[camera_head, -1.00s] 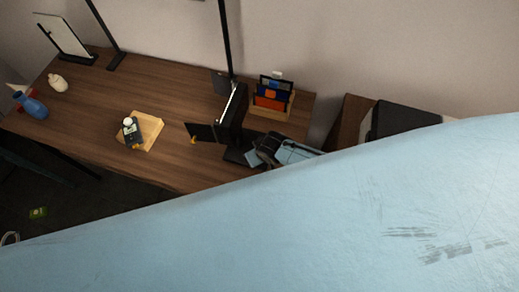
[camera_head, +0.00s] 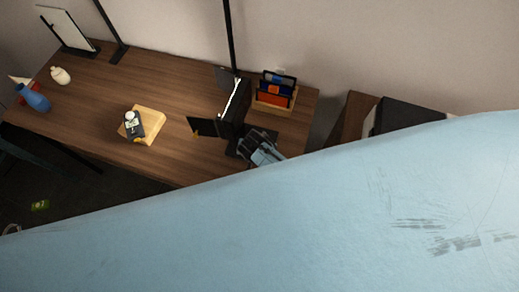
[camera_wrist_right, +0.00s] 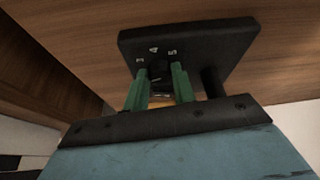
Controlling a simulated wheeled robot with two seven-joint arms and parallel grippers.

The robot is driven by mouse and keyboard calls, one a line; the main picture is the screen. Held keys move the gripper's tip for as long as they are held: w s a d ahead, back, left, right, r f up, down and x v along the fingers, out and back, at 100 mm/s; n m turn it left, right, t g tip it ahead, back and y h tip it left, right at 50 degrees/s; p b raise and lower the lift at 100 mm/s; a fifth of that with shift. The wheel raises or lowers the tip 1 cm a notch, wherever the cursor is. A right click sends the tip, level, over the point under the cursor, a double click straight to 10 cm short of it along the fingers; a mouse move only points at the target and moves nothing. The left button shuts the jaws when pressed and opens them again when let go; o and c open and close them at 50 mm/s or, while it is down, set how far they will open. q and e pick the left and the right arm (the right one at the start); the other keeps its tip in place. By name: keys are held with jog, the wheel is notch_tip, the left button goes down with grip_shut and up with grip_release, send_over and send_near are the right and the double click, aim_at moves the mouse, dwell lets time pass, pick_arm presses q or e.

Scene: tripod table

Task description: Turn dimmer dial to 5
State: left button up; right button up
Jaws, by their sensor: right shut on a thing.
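The dimmer dial (camera_wrist_right: 157,72) is a small dark knob on a black base plate (camera_wrist_right: 215,42), under printed numbers that read as 3, 4 and 5. My right gripper (camera_wrist_right: 160,84) has its two green fingers on either side of the dial and is shut on it. The fingers partly cover the dial, so I cannot tell which number it points at. In the head view my right gripper (camera_head: 262,150) is at the right part of the desk, over the black base (camera_head: 237,147). My left gripper is not in view.
A black post (camera_head: 229,40) and dark panels (camera_head: 205,126) stand close by the gripper. A wooden organiser (camera_head: 275,103) is behind it. A tan block (camera_head: 152,118) with a dark device, a blue vase (camera_head: 36,99) and a white vase (camera_head: 61,76) stand farther left on the desk (camera_head: 95,105).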

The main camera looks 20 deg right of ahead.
jog(key=shift+w+r, duration=0.1)
jog(key=shift+w, duration=0.05)
dwell(0.3)
jog(key=o, duration=1)
jog(key=shift+s+a+r, duration=0.1)
jog(key=shift+s+r, duration=0.15)
jog(key=shift+r, duration=0.2)
jog(key=p+v, duration=0.3)
jog(key=v, duration=0.9)
jog(key=shift+r, duration=0.15)
jog(key=shift+a, duration=0.1)
